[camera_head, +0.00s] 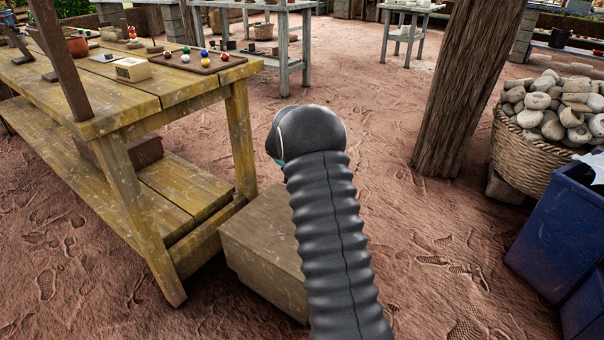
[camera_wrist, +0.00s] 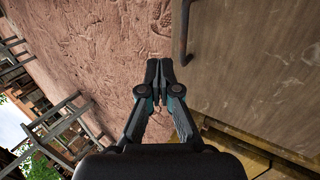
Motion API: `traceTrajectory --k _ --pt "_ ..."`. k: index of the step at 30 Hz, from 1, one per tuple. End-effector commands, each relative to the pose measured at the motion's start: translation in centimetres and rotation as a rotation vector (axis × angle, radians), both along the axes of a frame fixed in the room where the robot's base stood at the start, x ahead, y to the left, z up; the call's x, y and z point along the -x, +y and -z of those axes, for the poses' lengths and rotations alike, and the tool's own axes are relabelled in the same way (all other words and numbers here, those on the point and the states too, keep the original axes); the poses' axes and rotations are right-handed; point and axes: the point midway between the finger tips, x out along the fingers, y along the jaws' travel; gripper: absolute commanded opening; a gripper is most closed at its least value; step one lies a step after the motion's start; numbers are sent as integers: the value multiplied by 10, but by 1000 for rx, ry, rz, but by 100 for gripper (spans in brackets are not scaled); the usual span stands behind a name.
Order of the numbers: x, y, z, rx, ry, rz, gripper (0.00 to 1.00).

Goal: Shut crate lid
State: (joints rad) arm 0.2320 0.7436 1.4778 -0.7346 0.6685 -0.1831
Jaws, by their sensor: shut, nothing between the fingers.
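The crate (camera_head: 262,235) is a low brown wooden box on the sandy ground beside the yellow table; my arm hides its right part in the head view. In the wrist view a broad grey-brown wooden panel (camera_wrist: 262,65) fills the right side, with a dark bar-like handle (camera_wrist: 182,35) along its left edge. It looks like the crate's lid; how far it stands open is not clear. My gripper (camera_wrist: 159,68) is shut and empty, its tips left of the panel and just below the handle in the picture, apparently apart from both. My arm mostly hides the gripper in the head view.
The yellow wooden table (camera_head: 190,92) stands close at left, with a tray of coloured balls (camera_head: 208,62) on top. A thick wooden post (camera_head: 462,90), a basket of stones (camera_head: 530,155) and a blue bin (camera_head: 555,225) stand at right. Open sand lies beyond my arm.

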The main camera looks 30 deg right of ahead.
Motion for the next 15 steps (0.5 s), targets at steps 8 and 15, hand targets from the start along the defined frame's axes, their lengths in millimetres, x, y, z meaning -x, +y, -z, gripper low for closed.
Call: traceTrajectory --k 8,15 --pt "-1 -20 51 1 2 0 0" --pt "-3 -32 74 1 0 5 0"
